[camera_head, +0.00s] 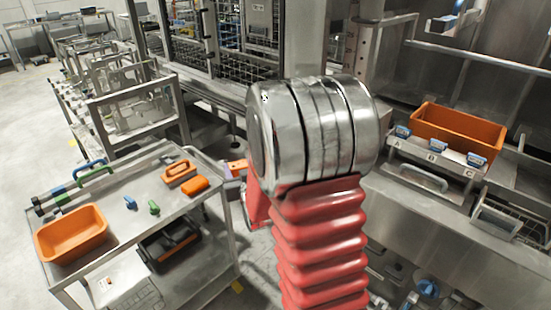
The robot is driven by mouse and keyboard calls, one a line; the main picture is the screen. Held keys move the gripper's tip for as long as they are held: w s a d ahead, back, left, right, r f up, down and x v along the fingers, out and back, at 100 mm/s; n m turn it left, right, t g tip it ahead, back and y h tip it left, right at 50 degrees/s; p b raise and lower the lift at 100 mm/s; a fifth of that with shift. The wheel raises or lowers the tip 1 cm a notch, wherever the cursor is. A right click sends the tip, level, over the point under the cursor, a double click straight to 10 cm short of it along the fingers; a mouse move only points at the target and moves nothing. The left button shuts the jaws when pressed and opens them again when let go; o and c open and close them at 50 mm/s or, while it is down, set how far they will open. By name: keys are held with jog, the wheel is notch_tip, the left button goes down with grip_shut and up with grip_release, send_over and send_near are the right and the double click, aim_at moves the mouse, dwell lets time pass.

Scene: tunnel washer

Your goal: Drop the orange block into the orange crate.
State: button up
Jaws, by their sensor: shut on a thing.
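My silver wrist housing and red ribbed arm cover fill the middle of the view and hide most of my gripper. Part of my gripper (228,171) shows just left of the housing, near the right edge of the cart. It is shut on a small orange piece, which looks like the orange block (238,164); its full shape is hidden. One orange crate (72,232) sits on the left cart, at its near left corner, and looks empty. Another orange crate (457,130) stands on the steel machine at the right.
A black bin (168,247) is lower down.

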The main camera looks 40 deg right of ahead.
jog(key=w+a+f+n+t+y, duration=0.1)
jog(key=a+n+y, duration=0.2)
jog(key=a, duration=1.1)
jog(key=shift+w+a+f+n+y, duration=0.25)
jog(key=shift+f+n+y, duration=0.15)
jog(key=shift+y, duration=0.6)
jog(key=shift+a, duration=0.1)
